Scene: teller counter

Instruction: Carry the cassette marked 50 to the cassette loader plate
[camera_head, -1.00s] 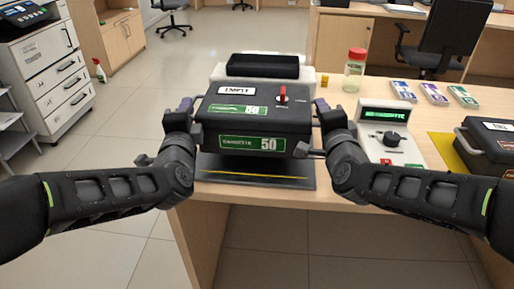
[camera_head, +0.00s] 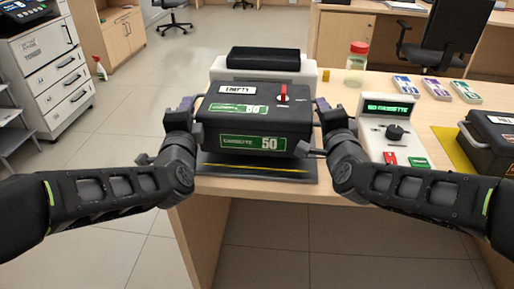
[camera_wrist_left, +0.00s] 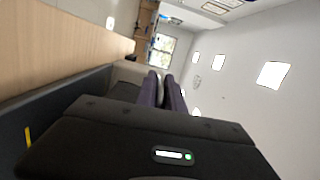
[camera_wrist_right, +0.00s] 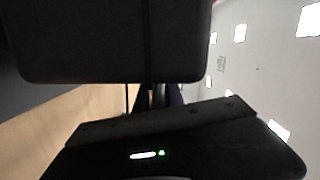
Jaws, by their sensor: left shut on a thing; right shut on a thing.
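The black cassette marked 50 (camera_head: 262,122) has green labels, a white EMPTY tag and a red lever on top. It is level, above the dark loader plate (camera_head: 225,179) with its yellow line. The cassette hides most of the plate, and I cannot tell whether they touch. My left gripper (camera_head: 188,103) is shut on the cassette's left side. My right gripper (camera_head: 322,104) is shut on its right side. In the left wrist view the purple fingers (camera_wrist_left: 162,90) are close together; their grip on the cassette is hard to see there.
A white unit with a black top (camera_head: 262,62) stands behind the cassette. A lit display unit with a knob (camera_head: 390,125) stands close to the right. Another black case (camera_head: 492,145) lies on a yellow mat at the far right. A red-capped jar (camera_head: 356,62) and several banknote bundles are behind.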

